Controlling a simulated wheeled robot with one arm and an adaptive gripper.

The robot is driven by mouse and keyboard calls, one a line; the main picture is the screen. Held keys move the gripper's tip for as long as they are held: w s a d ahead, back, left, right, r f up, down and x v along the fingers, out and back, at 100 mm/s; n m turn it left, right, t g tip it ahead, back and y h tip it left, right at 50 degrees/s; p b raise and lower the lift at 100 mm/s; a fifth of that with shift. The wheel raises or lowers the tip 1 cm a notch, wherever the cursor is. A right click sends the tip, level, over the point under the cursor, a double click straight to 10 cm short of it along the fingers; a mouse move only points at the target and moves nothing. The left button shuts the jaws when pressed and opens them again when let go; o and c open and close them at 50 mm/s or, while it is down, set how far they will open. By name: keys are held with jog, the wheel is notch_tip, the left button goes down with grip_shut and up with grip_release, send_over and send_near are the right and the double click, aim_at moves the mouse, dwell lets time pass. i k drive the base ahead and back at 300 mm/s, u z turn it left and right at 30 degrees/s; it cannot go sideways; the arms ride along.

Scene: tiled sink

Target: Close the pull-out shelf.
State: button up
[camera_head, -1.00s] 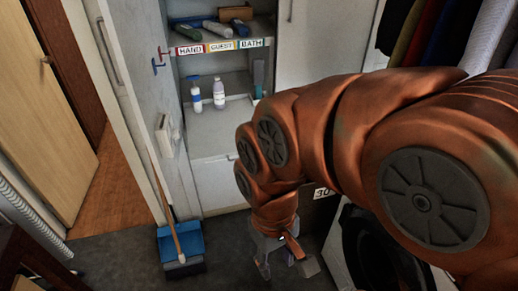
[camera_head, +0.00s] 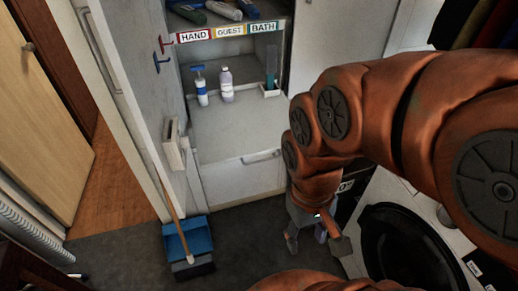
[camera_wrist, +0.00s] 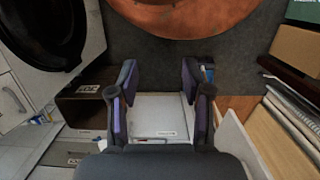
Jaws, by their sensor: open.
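The pull-out shelf (camera_head: 225,125) is a pale grey board low in the open white cabinet, with a bar handle (camera_head: 262,157) near its front right. It appears to extend forward from the cabinet. A blue-and-white bottle (camera_head: 201,90) and a lilac bottle (camera_head: 226,86) stand towards its back. My gripper (camera_head: 308,238) is open and points down over the dark floor, right of the cabinet front and apart from the shelf. In the wrist view my gripper (camera_wrist: 158,75) shows two spread fingers with nothing between them. A pale surface (camera_wrist: 158,115) lies behind them; I cannot tell whether it is the shelf.
A blue dustpan (camera_head: 188,238) with a wooden-handled brush stands on the floor left of the cabinet. A black-doored washing machine (camera_head: 400,245) stands close on the right. A dark box (camera_wrist: 88,100) lies beside the gripper. Bare floor (camera_head: 245,240) lies before the cabinet.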

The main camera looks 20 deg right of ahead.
aim_at(254, 125)
jog(key=z, duration=0.05)
jog(key=k, duration=1.15)
jog(key=u, duration=0.65)
jog(key=i, duration=1.25)
jog(key=z, duration=0.5)
